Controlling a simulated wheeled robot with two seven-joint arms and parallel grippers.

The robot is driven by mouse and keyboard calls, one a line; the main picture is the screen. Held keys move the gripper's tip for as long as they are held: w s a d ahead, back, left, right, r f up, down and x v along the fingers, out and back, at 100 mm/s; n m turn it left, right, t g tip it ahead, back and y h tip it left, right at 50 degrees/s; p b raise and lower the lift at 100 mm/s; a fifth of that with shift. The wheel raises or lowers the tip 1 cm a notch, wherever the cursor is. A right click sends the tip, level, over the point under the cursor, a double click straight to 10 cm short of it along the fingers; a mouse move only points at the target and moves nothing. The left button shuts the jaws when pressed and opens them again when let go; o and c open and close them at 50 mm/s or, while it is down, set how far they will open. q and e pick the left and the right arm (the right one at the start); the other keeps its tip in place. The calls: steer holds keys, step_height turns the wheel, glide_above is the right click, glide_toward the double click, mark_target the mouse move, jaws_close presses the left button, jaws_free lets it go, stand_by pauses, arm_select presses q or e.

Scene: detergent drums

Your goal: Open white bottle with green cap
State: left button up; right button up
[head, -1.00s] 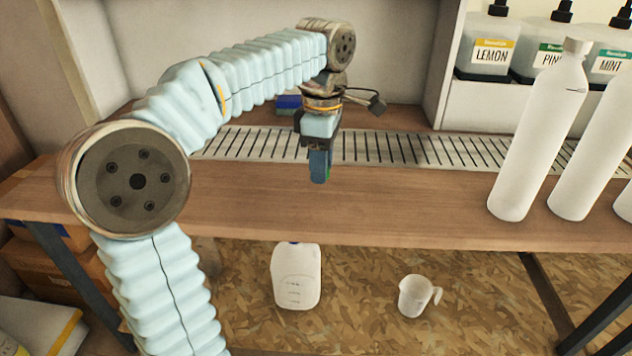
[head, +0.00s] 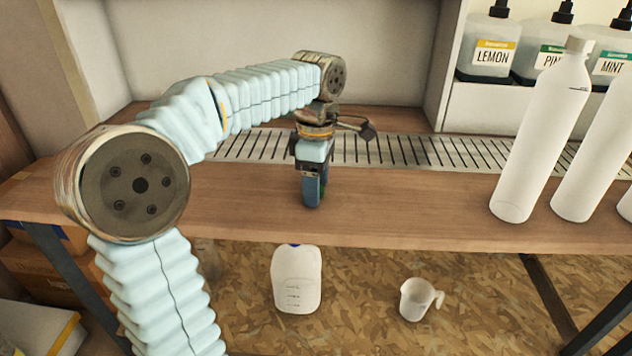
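My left gripper (head: 314,200) points down over the wooden workbench, with its blue fingertips low near the bench top in front of the metal grate. The fingers show nearly edge-on and overlap, so I cannot tell whether they are open or shut. A small dark green patch shows beside the fingers; I cannot tell what it belongs to. No white bottle with a green cap can be made out. A white jug (head: 296,280) with a blue cap is below the bench's front edge. Tall white bottles, one with a clear white cap (head: 541,135), stand at the right. My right gripper is out of view.
The wooden bench (head: 420,210) is clear between my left gripper and the tall bottles. A slotted metal grate (head: 420,151) runs behind. Labelled pump bottles, one reading LEMON (head: 487,50), stand on a shelf at back right.

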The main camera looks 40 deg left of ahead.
arm_select(q)
step_height(320, 180, up, 12)
steer(key=p, duration=0.3)
steer(key=shift+r, duration=0.15)
